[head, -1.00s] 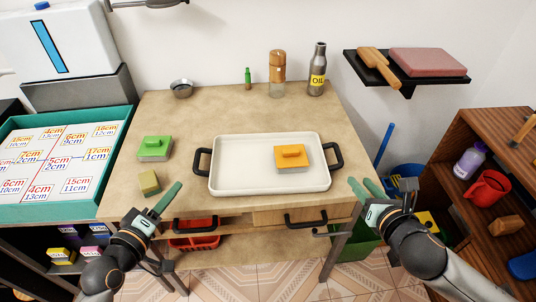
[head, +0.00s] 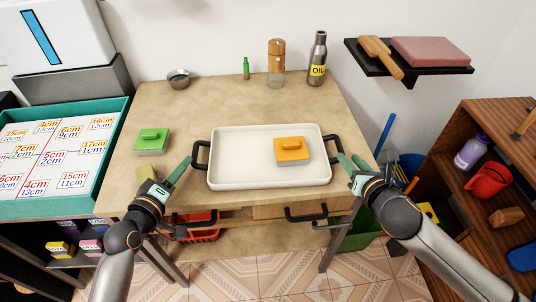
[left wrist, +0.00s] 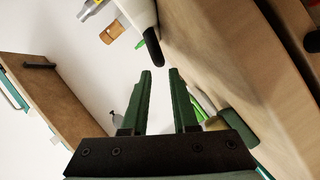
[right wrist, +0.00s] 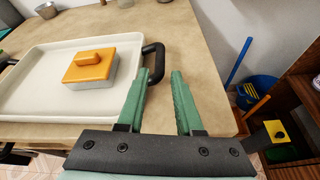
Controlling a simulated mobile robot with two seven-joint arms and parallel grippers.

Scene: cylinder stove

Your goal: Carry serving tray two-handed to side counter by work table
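The white serving tray (head: 235,160) with black side handles lies on the wooden work table (head: 150,100). An orange-topped block with a knob (head: 292,150) sits on the tray's right part. My left gripper (head: 179,171) is open just left of and below the tray's left handle (head: 200,155). In the left wrist view a dark handle end (left wrist: 152,45) shows ahead of the open fingers (left wrist: 160,85). My right gripper (head: 350,163) is open by the right handle (head: 334,148). In the right wrist view that handle (right wrist: 158,62) is just beyond the left finger. Neither gripper holds anything.
A green-topped block (head: 151,141) and a partly hidden yellowish block (head: 146,173) are left of the tray. A bowl (head: 179,79), green bottle (head: 246,68), wooden-topped jar (head: 276,63) and oil bottle (head: 317,60) stand behind. A teal-framed number board (head: 115,140) is at left, a brown shelf (head: 455,125) at right.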

